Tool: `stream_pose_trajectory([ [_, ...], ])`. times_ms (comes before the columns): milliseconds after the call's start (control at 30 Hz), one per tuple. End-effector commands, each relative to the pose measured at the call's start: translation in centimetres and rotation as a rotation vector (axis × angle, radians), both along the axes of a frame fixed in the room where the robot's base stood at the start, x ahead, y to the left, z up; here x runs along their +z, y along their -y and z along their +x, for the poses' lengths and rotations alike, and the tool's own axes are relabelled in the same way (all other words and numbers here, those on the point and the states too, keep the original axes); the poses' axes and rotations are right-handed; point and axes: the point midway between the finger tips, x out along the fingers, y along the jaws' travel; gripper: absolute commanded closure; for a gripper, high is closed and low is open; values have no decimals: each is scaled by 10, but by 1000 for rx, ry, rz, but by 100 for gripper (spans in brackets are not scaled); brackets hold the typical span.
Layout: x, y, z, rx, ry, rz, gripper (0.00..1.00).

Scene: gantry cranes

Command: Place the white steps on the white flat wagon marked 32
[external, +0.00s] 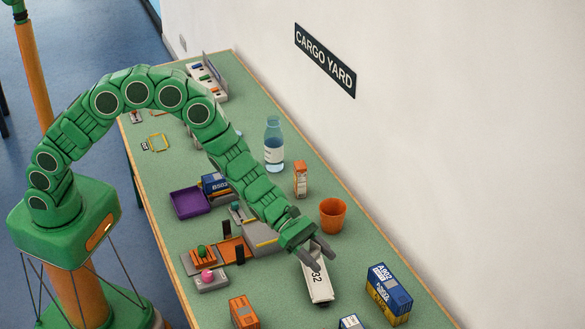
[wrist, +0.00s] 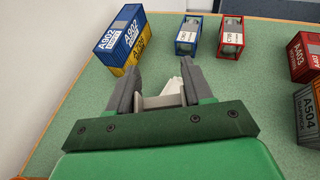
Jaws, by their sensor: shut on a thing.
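In the wrist view my gripper (wrist: 162,80) is shut on a pale piece, the white steps (wrist: 165,101), which spans the gap between the fingers. A white pointed part shows beside the right finger. Most of the steps is hidden by the fingers and palm, and I cannot tell whether they touch the wagon.
A blue-over-yellow container stack A902 (external: 388,294) stands right of the wagon. An orange cup (external: 333,214) is behind my gripper. An orange container (external: 243,312) and a grey box with a pink knob (external: 207,279) are at left. Red and grey containers (wrist: 308,58) show at right in the wrist view.

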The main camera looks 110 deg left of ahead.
Motion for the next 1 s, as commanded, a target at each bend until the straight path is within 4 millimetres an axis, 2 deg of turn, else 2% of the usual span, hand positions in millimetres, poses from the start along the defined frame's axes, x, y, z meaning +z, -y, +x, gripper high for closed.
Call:
stream_pose_trajectory([
  [200, -18, -1, 12, -1, -3, 0, 79],
  [533, -30, -3, 22, 0, -2, 0, 79],
  [800, -55, -3, 21, 0, -3, -1, 79],
  [1000, -57, -2, 21, 0, -1, -2, 79],
])
